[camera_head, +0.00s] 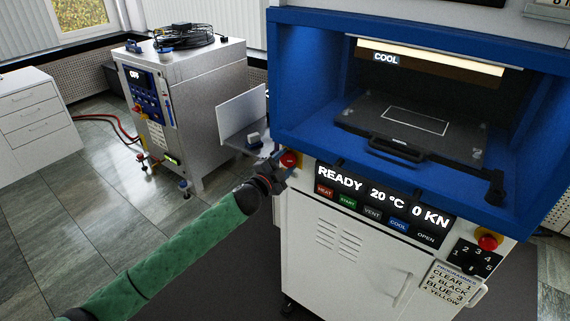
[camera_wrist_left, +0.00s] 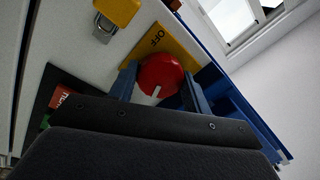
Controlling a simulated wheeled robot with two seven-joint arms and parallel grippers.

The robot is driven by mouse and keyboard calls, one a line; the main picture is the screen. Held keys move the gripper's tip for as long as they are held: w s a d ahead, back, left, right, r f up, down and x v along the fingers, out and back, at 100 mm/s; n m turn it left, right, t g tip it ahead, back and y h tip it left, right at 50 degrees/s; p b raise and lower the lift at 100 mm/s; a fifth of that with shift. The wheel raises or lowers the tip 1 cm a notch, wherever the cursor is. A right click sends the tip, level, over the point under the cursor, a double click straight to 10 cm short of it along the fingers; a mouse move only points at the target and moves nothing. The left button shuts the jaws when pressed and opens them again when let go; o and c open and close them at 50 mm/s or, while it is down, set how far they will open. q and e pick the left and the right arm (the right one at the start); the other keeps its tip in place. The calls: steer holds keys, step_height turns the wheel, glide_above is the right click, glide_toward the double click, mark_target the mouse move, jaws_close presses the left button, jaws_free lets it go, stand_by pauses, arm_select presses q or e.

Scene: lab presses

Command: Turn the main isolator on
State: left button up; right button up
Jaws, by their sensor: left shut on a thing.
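The main isolator is a round red knob (camera_wrist_left: 160,73) on a yellow plate (camera_wrist_left: 167,43) marked OFF in the left wrist view. A short white mark shows on the knob's near face. In the head view the red knob (camera_head: 289,159) sits at the left front edge of the blue and white press. My left gripper (camera_head: 281,166) is shut on the knob, with one blue-grey finger on each side of it; it also shows in the left wrist view (camera_wrist_left: 158,88). The plate's lettering beyond OFF is hidden. My right gripper is in neither view.
The press (camera_head: 350,255) has a READY display (camera_head: 380,200), labelled buttons and a red stop button (camera_head: 488,241) at the right. A yellow block (camera_wrist_left: 118,10) with a metal part is near the knob. A second metal cabinet (camera_head: 205,110) stands behind left.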

arm_select(q)
steer(key=m, duration=0.2)
steer(key=shift+r+m, duration=0.1)
steer(key=shift+m, duration=1)
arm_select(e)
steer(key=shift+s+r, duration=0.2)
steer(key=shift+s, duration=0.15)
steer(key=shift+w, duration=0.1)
arm_select(q)
steer(key=shift+m, duration=0.3)
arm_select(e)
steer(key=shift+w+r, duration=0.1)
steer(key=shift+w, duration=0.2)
arm_select(q)
steer(key=o, duration=1)
steer(key=shift+c, duration=0.2)
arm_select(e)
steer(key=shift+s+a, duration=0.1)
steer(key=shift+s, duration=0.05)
